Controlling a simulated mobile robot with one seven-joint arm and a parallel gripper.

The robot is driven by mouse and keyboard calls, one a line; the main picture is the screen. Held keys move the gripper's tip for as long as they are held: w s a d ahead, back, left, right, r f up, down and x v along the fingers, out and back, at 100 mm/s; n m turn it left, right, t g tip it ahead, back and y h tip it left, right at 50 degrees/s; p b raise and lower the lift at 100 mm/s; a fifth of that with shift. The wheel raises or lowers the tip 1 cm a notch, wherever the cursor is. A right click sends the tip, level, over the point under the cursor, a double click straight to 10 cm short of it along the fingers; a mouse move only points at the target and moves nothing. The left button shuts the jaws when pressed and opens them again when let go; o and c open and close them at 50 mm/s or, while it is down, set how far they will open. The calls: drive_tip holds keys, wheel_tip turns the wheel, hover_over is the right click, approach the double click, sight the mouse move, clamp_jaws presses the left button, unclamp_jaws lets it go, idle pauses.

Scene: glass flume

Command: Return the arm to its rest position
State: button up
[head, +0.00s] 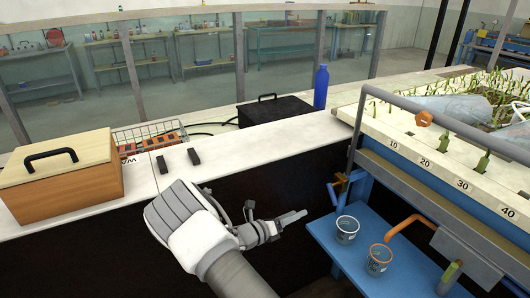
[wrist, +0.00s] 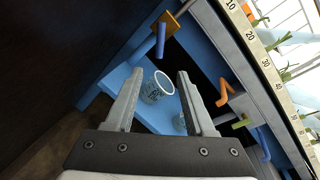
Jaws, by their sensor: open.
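My arm reaches from the bottom of the head view, in front of the dark counter front. My gripper (head: 298,217) points right toward the blue shelf. In the wrist view my gripper (wrist: 160,75) has its two fingers spread, with nothing held between them. A clear cup with a white rim (wrist: 158,88) shows between and beyond the fingers, apart from them as far as I can tell. In the head view this white-rimmed cup (head: 347,229) stands on the shelf, right of the fingertips. No rest position is marked in view.
The blue shelf (head: 338,262) also holds an orange-rimmed cup (head: 379,259) below an orange spout (head: 405,224). The numbered flume bench (head: 440,165) is at right. A wooden box (head: 65,185), black case (head: 275,109) and blue bottle (head: 321,88) stand on the white counter (head: 235,150).

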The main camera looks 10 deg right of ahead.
drive_tip(key=s+d+r+m+g+y+p, duration=0.2)
drive_tip(key=s+r+m+g+y, duration=0.15)
drive_tip(key=s+r+m, duration=0.5)
drive_tip(key=s+d+r+m+g+y+p, duration=0.2)
drive_tip(key=s+r+m+g+y, duration=0.15)
drive_tip(key=s+r+m, duration=0.45)
drive_tip(key=s+a+r+m+t+y+p, duration=0.1)
drive_tip(key=s+a+r+m+t+y, duration=0.1)
drive_tip(key=s+r+m, duration=0.5)
drive_tip(key=s+a+r+m+t+y+p, duration=0.2)
drive_tip(key=s+a+r+m+y, duration=0.3)
drive_tip(key=s+r+m, duration=0.3)
wheel_tip(320, 180, up, 4)
drive_tip(key=shift+s+a+r+t+y+p, duration=0.25)
drive_tip(key=shift+s+a+t+y+p, duration=0.05)
drive_tip(key=shift+s+a, duration=0.15)
drive_tip(key=shift+d+m, duration=0.15)
drive_tip(key=shift+m, duration=0.1)
